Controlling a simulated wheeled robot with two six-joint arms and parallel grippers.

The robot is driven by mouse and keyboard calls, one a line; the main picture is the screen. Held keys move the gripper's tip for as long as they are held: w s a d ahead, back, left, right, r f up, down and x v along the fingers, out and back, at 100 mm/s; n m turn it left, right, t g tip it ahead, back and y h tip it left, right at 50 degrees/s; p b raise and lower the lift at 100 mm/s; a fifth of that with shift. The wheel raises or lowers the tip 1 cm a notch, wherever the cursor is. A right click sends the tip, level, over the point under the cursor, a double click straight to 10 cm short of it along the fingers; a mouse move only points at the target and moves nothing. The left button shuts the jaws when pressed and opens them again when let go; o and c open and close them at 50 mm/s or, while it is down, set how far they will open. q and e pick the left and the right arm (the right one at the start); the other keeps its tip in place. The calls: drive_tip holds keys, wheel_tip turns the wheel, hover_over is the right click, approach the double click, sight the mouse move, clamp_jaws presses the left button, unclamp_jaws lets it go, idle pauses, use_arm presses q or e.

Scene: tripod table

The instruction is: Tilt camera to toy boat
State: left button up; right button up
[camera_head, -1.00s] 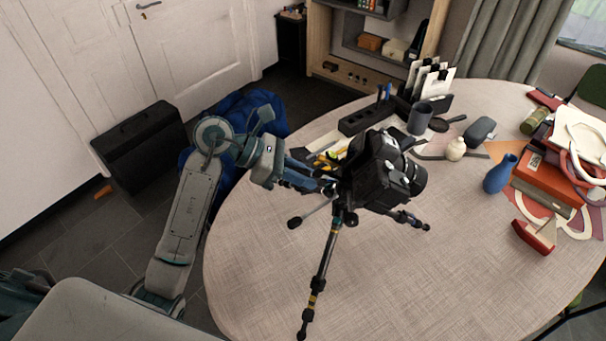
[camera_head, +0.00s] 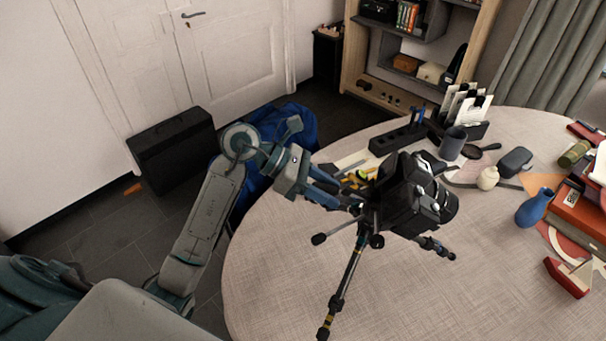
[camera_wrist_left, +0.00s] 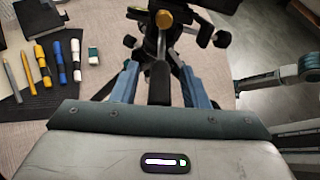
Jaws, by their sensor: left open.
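A black camera (camera_head: 410,196) stands on a black tripod (camera_head: 349,285) on the table, its lens pointing right in the head view. The toy boat (camera_head: 567,278), with a red hull, stands on the table at the right, beyond and to the right of the tripod. My left gripper (camera_head: 352,203) is open beside the camera's left side. In the left wrist view its blue fingers (camera_wrist_left: 160,82) are apart, with the tripod's dark handle (camera_wrist_left: 159,84) between them. I cannot tell whether they touch it. My right gripper is out of view.
A blue vase (camera_head: 534,209) and a red box (camera_head: 577,222) are near the boat. Several pens and markers (camera_wrist_left: 42,66) lie to the left in the wrist view.

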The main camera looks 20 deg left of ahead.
use_arm(q)
drive_tip(key=b+v, duration=0.2)
drive_tip(key=v, duration=0.7)
drive_tip(key=shift+a+r+b, duration=0.15)
drive_tip(key=shift+a+b, duration=0.1)
drive_tip(key=shift+b, duration=0.15)
drive_tip(key=shift+s, duration=0.1)
